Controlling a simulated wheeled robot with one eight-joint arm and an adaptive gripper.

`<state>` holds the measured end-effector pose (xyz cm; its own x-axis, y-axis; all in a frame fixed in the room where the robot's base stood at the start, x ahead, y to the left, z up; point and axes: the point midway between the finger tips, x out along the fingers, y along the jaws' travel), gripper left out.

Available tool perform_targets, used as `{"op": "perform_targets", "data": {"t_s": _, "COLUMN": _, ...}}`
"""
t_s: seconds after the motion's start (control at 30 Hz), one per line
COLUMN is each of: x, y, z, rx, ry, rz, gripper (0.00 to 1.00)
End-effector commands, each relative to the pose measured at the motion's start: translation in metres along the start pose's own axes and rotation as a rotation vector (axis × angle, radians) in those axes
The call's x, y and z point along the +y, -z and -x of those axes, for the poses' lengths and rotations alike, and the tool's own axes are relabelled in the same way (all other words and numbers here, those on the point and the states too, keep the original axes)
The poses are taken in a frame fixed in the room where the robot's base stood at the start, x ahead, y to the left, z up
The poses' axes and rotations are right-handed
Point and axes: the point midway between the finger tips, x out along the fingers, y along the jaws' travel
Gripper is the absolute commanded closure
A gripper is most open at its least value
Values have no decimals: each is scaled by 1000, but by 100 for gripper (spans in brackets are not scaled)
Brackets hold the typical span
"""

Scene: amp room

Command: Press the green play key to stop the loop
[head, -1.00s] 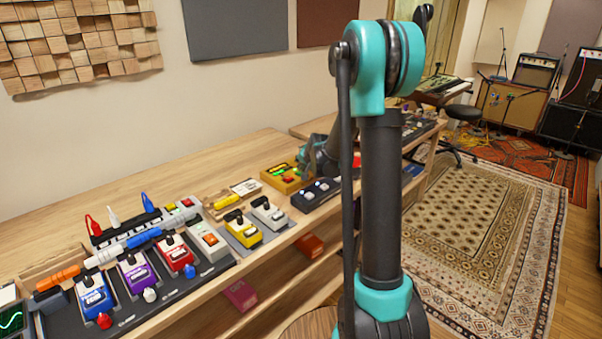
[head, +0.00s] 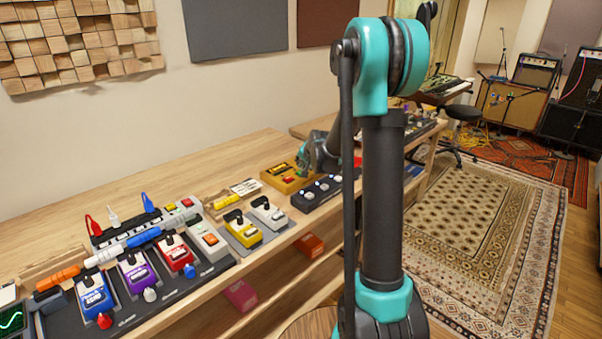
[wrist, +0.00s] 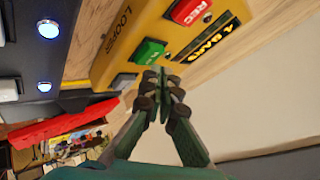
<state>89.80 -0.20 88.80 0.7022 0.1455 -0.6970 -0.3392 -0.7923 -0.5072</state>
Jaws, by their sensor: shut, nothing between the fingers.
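The green play key (wrist: 148,52) sits on a yellow looper box (wrist: 115,60), beside a red key marked REC (wrist: 188,10). My gripper (wrist: 163,80) is shut and empty, its fingertips just below the green key in the wrist view. I cannot tell whether they touch it. In the head view the yellow box (head: 276,184) stands on the bench with my gripper (head: 302,163) low over its right end. There the green key is hidden behind my gripper. The box's dark strip reads "4 BARS" (wrist: 213,38) in the wrist view.
A black pedal with lit round buttons (head: 324,190) stands close in front of the box. A grey pedal (head: 268,212) and a yellow pedal (head: 243,228) are to its left. The wooden bench top (head: 190,170) behind the pedals is mostly clear.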

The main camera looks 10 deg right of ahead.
Motion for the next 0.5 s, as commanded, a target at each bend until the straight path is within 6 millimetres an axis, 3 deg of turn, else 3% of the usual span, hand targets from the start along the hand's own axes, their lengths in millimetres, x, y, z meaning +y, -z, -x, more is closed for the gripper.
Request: {"op": "perform_targets", "data": {"t_s": 0.5, "x": -5, "y": 5, "z": 7, "rx": 0, "ry": 0, "rz": 0, "gripper": 100}}
